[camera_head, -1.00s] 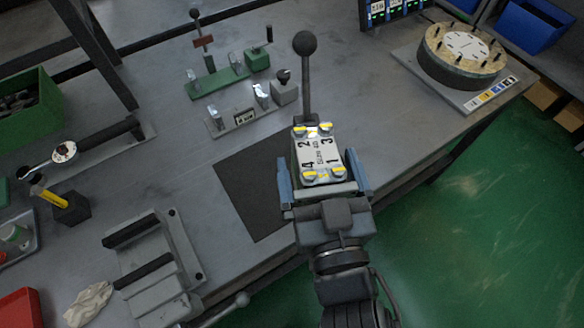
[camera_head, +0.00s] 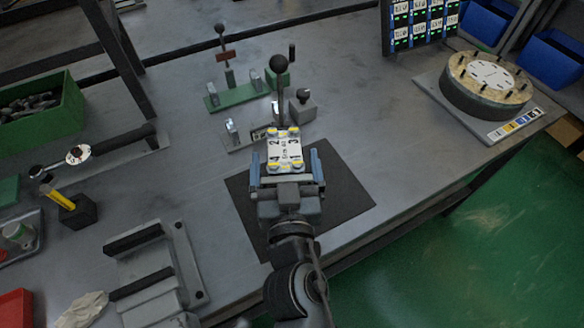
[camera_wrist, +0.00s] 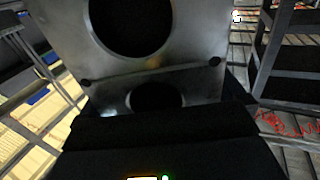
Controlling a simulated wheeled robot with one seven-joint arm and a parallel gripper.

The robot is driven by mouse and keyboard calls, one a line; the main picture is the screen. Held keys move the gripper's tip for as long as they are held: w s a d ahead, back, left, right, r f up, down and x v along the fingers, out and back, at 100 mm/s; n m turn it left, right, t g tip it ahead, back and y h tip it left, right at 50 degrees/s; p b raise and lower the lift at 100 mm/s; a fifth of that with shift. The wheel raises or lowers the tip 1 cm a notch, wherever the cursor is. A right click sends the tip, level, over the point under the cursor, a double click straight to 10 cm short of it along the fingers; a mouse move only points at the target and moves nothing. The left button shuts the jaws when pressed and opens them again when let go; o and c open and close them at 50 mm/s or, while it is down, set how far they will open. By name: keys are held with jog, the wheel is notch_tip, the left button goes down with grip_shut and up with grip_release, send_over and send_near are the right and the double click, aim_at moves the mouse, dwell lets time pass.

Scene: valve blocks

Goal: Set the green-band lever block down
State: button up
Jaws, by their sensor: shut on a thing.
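My gripper (camera_head: 287,180) is shut on a lever block (camera_head: 285,152) and holds it over the dark mat (camera_head: 345,190). The block has a white plate with black numbers, yellow-marked corner bolts and an upright lever with a black ball knob. No green band can be made out on it. In the wrist view a grey metal face with round dark openings (camera_wrist: 150,75), probably the block's, fills the upper middle. The block's underside is hidden, so I cannot tell whether it touches the mat.
Behind the block stand a green fixture (camera_head: 236,96) and a small grey block with a knob (camera_head: 302,108). A round drum (camera_head: 487,85) sits at the right. A grey clamp fixture (camera_head: 150,265) stands front left. The mat's right part is bare.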

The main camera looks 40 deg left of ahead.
jog(key=shift+f+b, duration=0.9)
jog(key=shift+f, duration=0.75)
jog(key=shift+f, duration=0.15)
jog(key=o, duration=1.7)
jog(key=shift+f, duration=0.15)
